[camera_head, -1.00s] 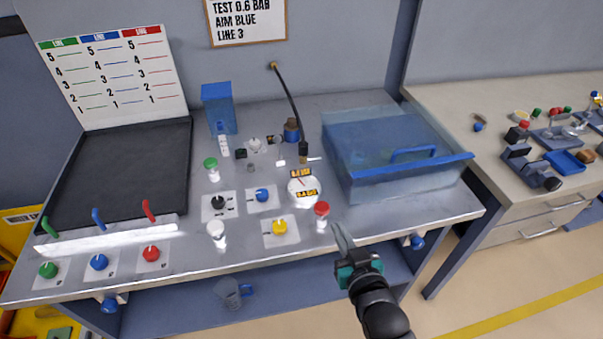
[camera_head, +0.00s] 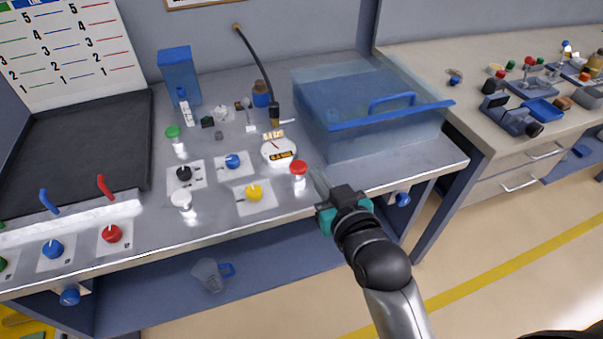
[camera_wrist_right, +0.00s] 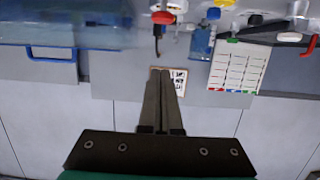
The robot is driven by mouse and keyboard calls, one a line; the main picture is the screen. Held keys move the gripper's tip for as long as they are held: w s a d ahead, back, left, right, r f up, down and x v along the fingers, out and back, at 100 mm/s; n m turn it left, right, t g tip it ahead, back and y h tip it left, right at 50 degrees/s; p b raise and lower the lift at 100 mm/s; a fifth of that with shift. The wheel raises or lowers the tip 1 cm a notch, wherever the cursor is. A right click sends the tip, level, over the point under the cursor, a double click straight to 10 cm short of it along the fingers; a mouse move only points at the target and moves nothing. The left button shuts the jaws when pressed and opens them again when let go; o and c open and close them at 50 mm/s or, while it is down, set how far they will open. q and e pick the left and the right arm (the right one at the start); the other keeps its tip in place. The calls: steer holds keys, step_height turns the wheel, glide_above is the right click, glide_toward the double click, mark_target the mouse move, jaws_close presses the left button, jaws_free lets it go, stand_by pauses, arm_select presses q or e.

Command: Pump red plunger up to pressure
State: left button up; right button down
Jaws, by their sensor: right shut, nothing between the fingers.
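The red plunger (camera_head: 299,168) has a red cap on a pale stem and stands near the bench's front edge, just right of the round gauge (camera_head: 279,151). My right gripper (camera_head: 318,178) is shut and empty. In the head view its fingertips appear just right of the red plunger; I cannot tell if they touch it. In the right wrist view the closed fingers (camera_wrist_right: 160,78) point toward the wall, and a red cap (camera_wrist_right: 163,17) shows beyond their tips near the top edge. My left gripper is not in view.
A clear blue bin (camera_head: 350,110) with a handle stands to the right of the plunger. Yellow (camera_head: 254,192), blue (camera_head: 233,160) and black (camera_head: 184,173) knobs and a white-capped post (camera_head: 181,200) lie to the left. A jug (camera_head: 209,274) sits on the shelf below.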

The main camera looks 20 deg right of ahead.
steer(key=shift+r, duration=0.1)
stand_by(0.3)
steer(key=b, duration=0.1)
glide_above(301, 174)
step_height(301, 174, down, 2)
steer(key=f, duration=0.1)
steer(key=shift+s+f+b, duration=0.2)
steer(key=shift+f+b, duration=0.55)
steer(key=shift+f, duration=1.05)
steer(key=shift+f+b, duration=0.35)
steer(key=shift+f, duration=1.1)
